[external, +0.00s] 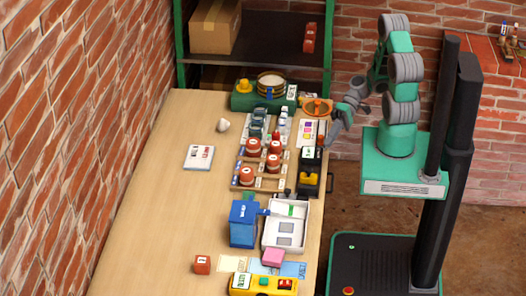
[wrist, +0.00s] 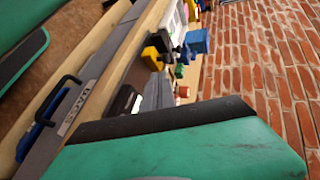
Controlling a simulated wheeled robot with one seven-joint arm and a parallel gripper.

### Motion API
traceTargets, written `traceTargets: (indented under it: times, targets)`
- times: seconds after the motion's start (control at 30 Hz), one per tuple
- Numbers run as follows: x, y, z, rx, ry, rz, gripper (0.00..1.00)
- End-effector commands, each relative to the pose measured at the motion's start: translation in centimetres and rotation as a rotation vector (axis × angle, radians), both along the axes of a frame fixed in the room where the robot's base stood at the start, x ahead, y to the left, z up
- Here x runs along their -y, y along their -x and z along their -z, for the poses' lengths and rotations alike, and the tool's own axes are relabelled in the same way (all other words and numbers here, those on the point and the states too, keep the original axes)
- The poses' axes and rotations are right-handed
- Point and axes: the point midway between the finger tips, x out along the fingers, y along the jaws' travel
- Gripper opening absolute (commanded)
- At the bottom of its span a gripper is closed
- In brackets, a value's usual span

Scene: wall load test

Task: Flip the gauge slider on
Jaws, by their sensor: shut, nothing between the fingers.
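My gripper (external: 331,140) hangs at the right edge of the wooden table in the external view, shut and empty, apart from the devices beside it. A black device with a small white display (external: 308,153) and a yellow part (external: 309,177) stands at that edge, just below and left of my gripper. I cannot tell for certain which part is the gauge slider, or its position. In the wrist view a yellow part (wrist: 151,58) on a black body shows near the table edge. A large green surface with a black edge fills the bottom there; the fingertips cannot be made out.
The table (external: 150,200) carries red-topped items (external: 273,162) on a rack, a blue box (external: 243,222), a white tray (external: 299,208) and a yellow device (external: 262,284). A black handle (wrist: 62,97) juts from the table's front. The table's left side is mostly clear.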

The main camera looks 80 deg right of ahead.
Motion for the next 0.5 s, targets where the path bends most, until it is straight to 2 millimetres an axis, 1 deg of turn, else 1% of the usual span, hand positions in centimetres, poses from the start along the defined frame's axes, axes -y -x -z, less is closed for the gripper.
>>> traceTargets:
  times: [0.03, 0.1, 0.2, 0.5]
  targets:
    - [1.0, 0.4, -0.3, 0.000, 0.003, 0.005, 0.00]
    - [1.8, 0.8, -0.9, 0.000, 0.002, 0.004, 0.00]
    - [2.6, 1.3, -1.3, -0.001, 0.001, 0.001, 0.00]
    - [2.8, 1.5, -1.6, -0.002, 0.000, 0.000, 0.00]
